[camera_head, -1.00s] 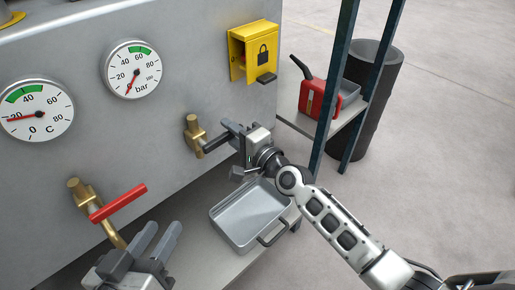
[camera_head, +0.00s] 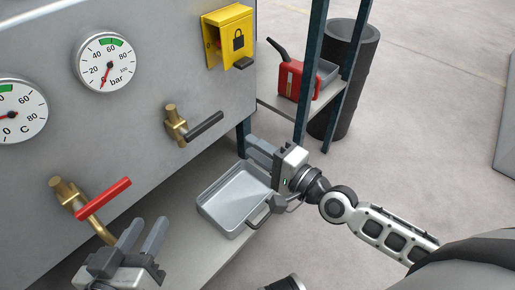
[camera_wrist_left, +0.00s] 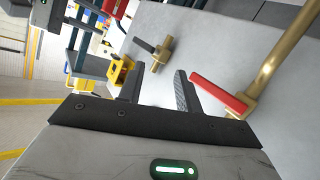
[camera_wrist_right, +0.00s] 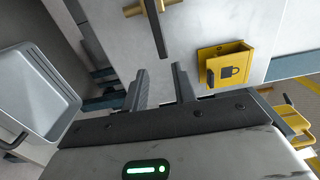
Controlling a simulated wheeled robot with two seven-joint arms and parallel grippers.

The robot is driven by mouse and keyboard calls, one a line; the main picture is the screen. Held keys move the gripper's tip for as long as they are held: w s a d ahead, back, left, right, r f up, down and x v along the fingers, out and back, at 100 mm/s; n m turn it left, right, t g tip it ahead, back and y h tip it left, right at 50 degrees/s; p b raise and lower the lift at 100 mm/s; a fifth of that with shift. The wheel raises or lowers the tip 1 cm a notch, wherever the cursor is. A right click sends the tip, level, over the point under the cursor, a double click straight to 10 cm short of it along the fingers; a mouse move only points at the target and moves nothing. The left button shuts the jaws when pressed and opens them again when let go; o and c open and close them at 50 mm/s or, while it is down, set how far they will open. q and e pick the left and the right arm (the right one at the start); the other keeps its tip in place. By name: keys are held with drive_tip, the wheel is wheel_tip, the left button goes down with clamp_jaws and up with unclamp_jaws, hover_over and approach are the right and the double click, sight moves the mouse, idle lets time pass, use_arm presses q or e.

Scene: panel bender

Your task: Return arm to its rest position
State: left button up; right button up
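My right gripper (camera_head: 252,148) is open and empty, apart from the black-handled brass valve (camera_head: 172,120), to its lower right in the head view. In the right wrist view the black lever (camera_wrist_right: 158,30) is beyond the open fingers, with nothing between them. My left gripper (camera_head: 148,226) is open and empty, low in the head view, just right of the brass pipe below the red-handled valve (camera_head: 104,198). The left wrist view shows its two fingers apart, with the red handle (camera_wrist_left: 218,94) just beyond the right finger.
A grey metal tray (camera_head: 232,221) lies on the low shelf below my right gripper. A yellow lock box (camera_head: 217,38) and a pressure gauge (camera_head: 105,62) are on the machine wall. A red can (camera_head: 292,80) stands on the side rack. A dark barrel (camera_head: 350,70) stands behind it. Open floor lies right.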

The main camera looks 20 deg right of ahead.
use_arm(q)
drive_tip(key=shift+w+r, duration=0.1)
drive_tip(key=shift+r, duration=0.1)
